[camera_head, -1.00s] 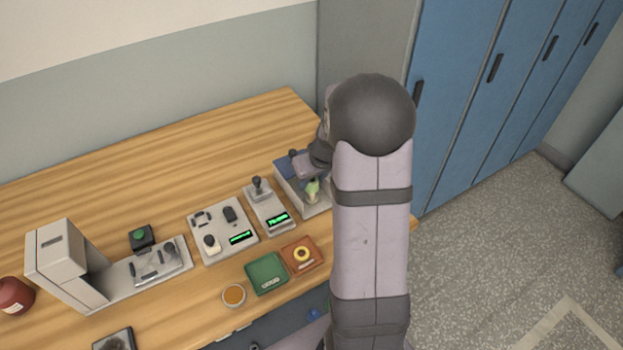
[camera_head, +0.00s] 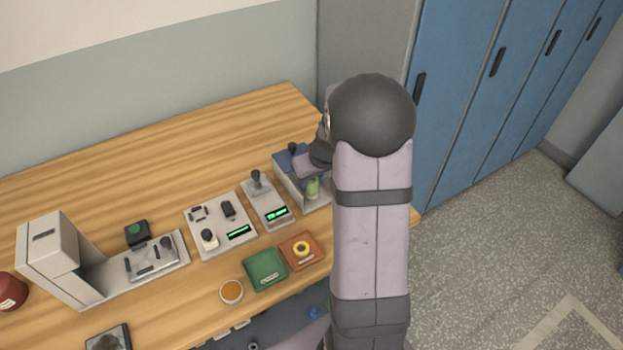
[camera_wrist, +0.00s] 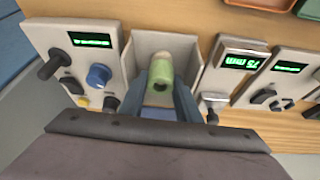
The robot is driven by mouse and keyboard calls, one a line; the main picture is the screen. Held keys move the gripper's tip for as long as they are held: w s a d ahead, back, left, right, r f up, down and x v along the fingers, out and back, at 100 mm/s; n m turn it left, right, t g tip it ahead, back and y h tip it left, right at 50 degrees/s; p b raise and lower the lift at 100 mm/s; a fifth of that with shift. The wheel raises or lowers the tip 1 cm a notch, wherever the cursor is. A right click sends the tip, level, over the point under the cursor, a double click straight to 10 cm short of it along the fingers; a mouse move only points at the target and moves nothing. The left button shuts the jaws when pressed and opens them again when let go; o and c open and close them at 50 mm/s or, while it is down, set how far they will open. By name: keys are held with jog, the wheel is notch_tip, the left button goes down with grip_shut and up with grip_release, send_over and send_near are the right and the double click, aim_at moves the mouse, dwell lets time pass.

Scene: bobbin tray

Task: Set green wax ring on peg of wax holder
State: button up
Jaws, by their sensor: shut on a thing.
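The green wax ring (camera_wrist: 161,76) looks like a short green cylinder with a dark hole in its near end. In the wrist view it is between the blue-grey fingers of my gripper (camera_wrist: 162,98), which is shut on it. Both are over or inside a pale grey open-topped box unit (camera_wrist: 188,48). In the head view the green ring (camera_head: 312,187) shows at the front of this box unit (camera_head: 286,180), partly beside my arm. I cannot make out a peg of the wax holder; it may be hidden by the ring, the fingers or my arm.
Panels with knobs and green displays flank the box closely: one at left (camera_wrist: 82,48), another at right (camera_wrist: 233,70). A green tray (camera_head: 252,276) and an orange tray (camera_head: 318,262) with a yellow ring (camera_head: 302,248) lie in front. The table's back left (camera_head: 120,160) is clear.

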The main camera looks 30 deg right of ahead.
jog(key=shift+f+b, duration=0.6)
jog(key=shift+f, duration=0.05)
dwell(0.3)
jog(key=o, duration=1.1)
jog(key=shift+b+v, duration=0.6)
jog(key=shift+v, duration=3.05)
jog(key=s+a+f+g, duration=0.1)
jog(key=s+a, duration=0.3)
jog(key=a, duration=0.1)
jog(key=s+a+f+g, duration=0.1)
jog(key=s+a, duration=0.3)
jog(key=a, duration=0.1)
jog(key=s+a+f+g, duration=0.1)
jog(key=s+a+f, duration=0.1)
jog(key=s+a, duration=0.2)
jog(key=shift+s+a+n+y, duration=0.35)
jog(key=shift+a+n+y, duration=0.05)
jog(key=shift+a, duration=0.15)
jog(key=s+a+f+g, duration=0.1)
jog(key=s+a, duration=0.1)
jog(key=s, duration=0.4)
jog(key=shift+f+g, duration=0.15)
jog(key=shift+g, duration=0.15)
